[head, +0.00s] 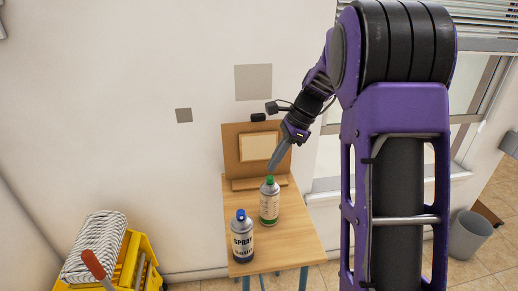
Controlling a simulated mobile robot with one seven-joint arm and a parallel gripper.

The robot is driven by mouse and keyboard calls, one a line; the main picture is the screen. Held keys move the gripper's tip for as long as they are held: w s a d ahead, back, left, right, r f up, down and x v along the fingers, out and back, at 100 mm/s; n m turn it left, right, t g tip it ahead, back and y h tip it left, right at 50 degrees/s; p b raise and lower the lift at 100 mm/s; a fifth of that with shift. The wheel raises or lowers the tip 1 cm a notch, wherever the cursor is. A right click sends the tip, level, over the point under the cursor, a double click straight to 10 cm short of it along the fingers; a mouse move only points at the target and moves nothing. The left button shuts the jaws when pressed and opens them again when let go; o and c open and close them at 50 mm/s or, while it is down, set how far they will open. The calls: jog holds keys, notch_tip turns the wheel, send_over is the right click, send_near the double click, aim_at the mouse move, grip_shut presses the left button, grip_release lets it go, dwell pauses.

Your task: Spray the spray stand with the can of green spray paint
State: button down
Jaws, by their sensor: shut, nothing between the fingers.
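The can of green spray paint (269,206) stands upright on the small wooden table and has a green cap. The spray stand (231,150), a brown upright board with a pale framed panel, is behind it at the table's back edge. My gripper (273,167) points down just above the green cap, in front of the stand's right side. It is shut and empty. I cannot tell whether its tip touches the cap.
A second spray can (242,240) with a blue cap stands front left of the green one on the wooden table (298,232). A yellow mop bucket (150,276) is at the lower left. A grey bin (470,235) is at the right. The table's right side is bare.

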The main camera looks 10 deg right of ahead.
jog(key=shift+f+b, duration=0.6)
jog(key=shift+f, duration=0.75)
jog(key=shift+r, duration=0.1)
notch_tip(320, 180, up, 7)
jog(key=p, duration=0.7)
